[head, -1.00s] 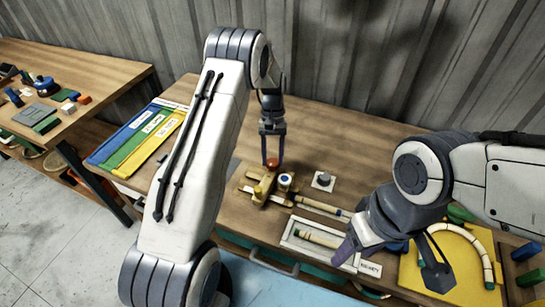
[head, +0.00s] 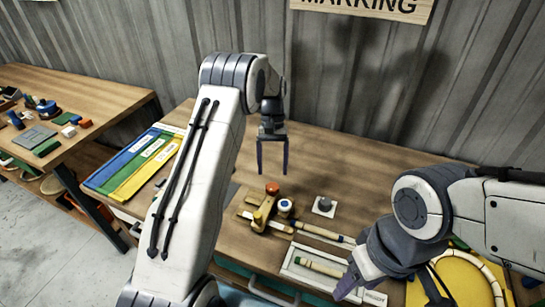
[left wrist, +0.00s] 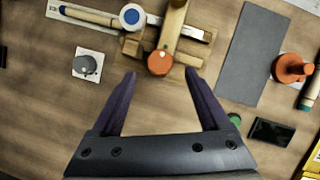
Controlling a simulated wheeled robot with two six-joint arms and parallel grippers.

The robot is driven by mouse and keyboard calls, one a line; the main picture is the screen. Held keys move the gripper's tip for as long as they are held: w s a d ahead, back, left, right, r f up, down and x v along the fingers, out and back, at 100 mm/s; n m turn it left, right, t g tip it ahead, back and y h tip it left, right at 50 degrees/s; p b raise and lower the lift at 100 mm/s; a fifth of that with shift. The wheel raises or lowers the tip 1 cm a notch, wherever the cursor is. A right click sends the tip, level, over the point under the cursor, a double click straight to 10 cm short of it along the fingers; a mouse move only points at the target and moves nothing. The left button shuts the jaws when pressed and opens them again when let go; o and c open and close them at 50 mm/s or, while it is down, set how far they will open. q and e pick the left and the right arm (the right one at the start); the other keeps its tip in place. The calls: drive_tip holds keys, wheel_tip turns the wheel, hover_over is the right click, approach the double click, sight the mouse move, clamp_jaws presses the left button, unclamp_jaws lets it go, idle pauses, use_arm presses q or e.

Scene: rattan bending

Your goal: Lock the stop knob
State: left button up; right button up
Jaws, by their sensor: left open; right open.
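The orange-red stop knob (head: 272,188) tops a wooden jig (head: 262,213) on the table. In the left wrist view the knob (left wrist: 160,63) sits just ahead of the fingertips, centred between them, with a small pale dot on its top. My left gripper (head: 272,172) is open and empty, pointing down above the knob, apart from it. Its two fingers also show in the left wrist view (left wrist: 161,76). My right gripper (head: 392,288) is open at the lower right, away from the knob.
A blue-topped white knob (head: 285,206) stands beside the stop knob. A grey knob on a white plate (head: 324,206) is to its right. A tray with a wooden rod (head: 318,266) lies in front. Coloured strips (head: 135,165) lie at the left. The table behind the jig is clear.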

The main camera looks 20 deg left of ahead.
use_arm(q)
drive_tip(key=v, duration=0.5)
drive_tip(key=shift+b, duration=0.3)
drive_tip(key=s+d+r+m+t+y, duration=0.15)
drive_tip(key=s+d+r+m, duration=0.5)
drive_tip(key=s+d, duration=0.8)
drive_tip(key=s+d+m+t, duration=0.2)
drive_tip(key=s+m, duration=0.3)
drive_tip(key=s, duration=1.4)
drive_tip(key=shift+d+t+h, duration=0.35)
drive_tip(key=shift+d+h, duration=0.1)
